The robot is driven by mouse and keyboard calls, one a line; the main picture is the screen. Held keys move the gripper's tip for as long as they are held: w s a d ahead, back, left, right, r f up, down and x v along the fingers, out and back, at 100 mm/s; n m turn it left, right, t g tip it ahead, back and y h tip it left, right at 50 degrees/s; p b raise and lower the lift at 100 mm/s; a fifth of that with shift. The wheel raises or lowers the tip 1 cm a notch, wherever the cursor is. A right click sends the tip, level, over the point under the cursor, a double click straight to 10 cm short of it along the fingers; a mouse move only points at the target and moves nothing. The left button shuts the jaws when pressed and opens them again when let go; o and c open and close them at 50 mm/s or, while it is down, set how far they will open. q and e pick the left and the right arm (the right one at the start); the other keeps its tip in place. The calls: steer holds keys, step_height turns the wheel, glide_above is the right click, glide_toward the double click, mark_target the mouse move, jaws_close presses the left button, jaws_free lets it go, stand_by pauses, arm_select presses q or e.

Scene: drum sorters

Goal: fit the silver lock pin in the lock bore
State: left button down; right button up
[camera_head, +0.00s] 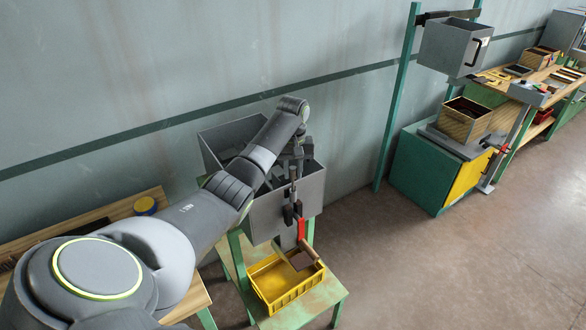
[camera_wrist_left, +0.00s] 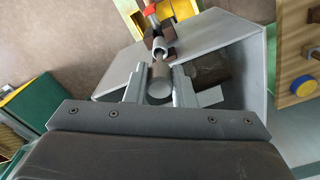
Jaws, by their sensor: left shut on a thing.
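My left gripper (camera_head: 296,158) is over the front edge of a grey hopper (camera_head: 262,216). In the left wrist view my left gripper (camera_wrist_left: 158,80) is shut on a silver cylinder, which looks like the lock pin (camera_wrist_left: 158,91). Just beyond the fingertips is a silver curved collar (camera_wrist_left: 161,47) between dark brown blocks at the hopper's front edge; it may hold the lock bore. Whether the pin touches or enters it I cannot tell. A red handle (camera_head: 301,230) hangs at the hopper's front. My right gripper is not in view.
A yellow crate (camera_head: 262,293) with a dark block and a wooden-handled thing stands on the green stand below the hopper. A green cabinet (camera_head: 411,176) stands to the right; the floor between is clear.

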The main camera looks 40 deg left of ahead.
mark_target(293, 178)
arm_select(q)
steer(key=shift+f+b, duration=0.8)
steer(key=shift+f, duration=1.75)
steer(key=c, duration=1.1)
jaws_free()
steer(key=shift+c, duration=0.2)
steer(key=shift+d, duration=0.1)
steer(key=shift+r, duration=0.15)
